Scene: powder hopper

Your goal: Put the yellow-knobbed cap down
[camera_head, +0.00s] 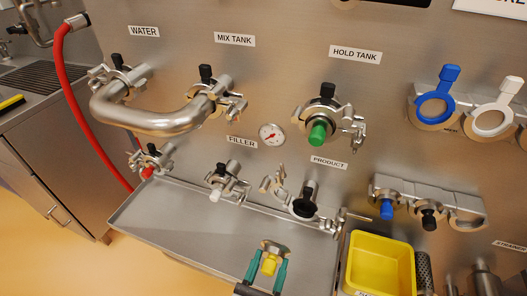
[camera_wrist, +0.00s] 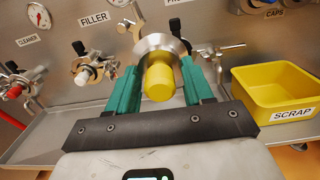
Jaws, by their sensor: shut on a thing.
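The yellow-knobbed cap has a steel disc and a yellow knob (camera_head: 269,265). It also shows in the middle of the wrist view (camera_wrist: 159,82), its disc facing the panel. My gripper (camera_head: 268,258) is shut on it, one green finger on each side of the knob. In the wrist view the fingers (camera_wrist: 160,70) flank the knob. In the head view the cap appears over the steel drip tray (camera_head: 160,225), below the PRODUCT port (camera_head: 305,205). In the wrist view the cap covers part of the panel behind it.
A yellow SCRAP bin (camera_head: 382,262) stands to the right; the wrist view shows it too (camera_wrist: 278,85). A rack (camera_head: 425,205) with blue and black knobbed caps is on the panel. Clamped ports and a bent steel pipe (camera_head: 150,120) stick out. The tray's left part is bare.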

